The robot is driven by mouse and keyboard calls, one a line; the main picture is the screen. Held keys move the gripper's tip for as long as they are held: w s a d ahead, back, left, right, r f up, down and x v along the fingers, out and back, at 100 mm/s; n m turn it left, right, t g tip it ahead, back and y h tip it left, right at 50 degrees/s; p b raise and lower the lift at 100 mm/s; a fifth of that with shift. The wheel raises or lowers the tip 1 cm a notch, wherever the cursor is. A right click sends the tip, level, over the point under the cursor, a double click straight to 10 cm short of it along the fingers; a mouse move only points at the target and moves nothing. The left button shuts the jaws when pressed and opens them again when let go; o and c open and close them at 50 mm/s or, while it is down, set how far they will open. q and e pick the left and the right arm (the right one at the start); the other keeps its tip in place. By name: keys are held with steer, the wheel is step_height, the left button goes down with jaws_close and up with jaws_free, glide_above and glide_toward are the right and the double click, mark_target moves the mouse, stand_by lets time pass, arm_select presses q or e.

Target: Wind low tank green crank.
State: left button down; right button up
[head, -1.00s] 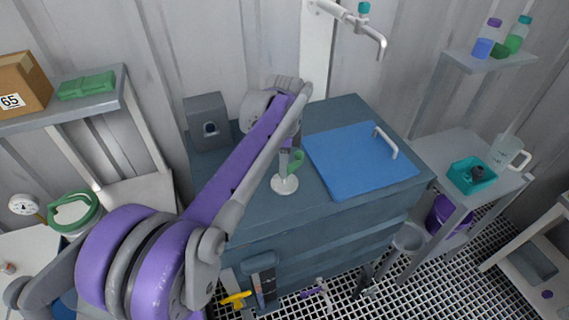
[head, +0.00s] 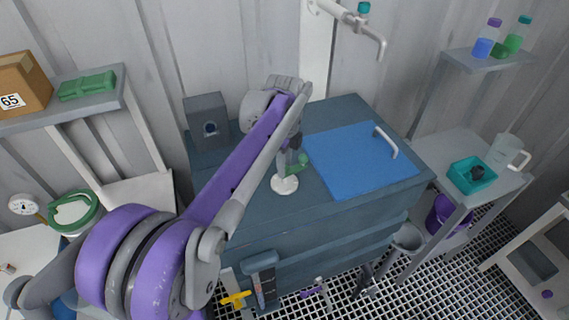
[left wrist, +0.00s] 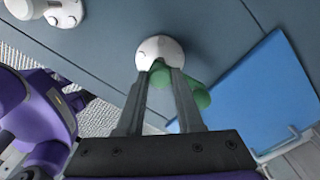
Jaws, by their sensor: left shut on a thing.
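The low tank (head: 260,222) is a dark blue-grey box with a blue lid panel (head: 362,160) on its top. The green crank (head: 299,164) stands on a round white base (head: 285,184) on the tank top, left of the blue panel. My left gripper (head: 291,152) reaches down to the crank from above and is shut on it. In the left wrist view, the fingers (left wrist: 168,78) meet over the white base (left wrist: 157,49), and part of the green crank (left wrist: 198,95) shows at their right. The fingers hide some of the crank. My right gripper is not in view.
A grey box (head: 207,122) stands on the tank top at the back left. A white spout (head: 372,37) hangs above the tank's back. A white handle (head: 386,142) rises from the blue panel. A side table with a teal tray (head: 471,176) stands at the right.

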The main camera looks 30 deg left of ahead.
arm_select(q)
steer(key=c, duration=0.5)
jaws_free()
steer(key=shift+c, duration=0.2)
steer(key=shift+r, duration=0.15)
step_height(320, 180, up, 11)
steer(key=shift+f+p, duration=0.2)
steer(key=shift+p, duration=0.15)
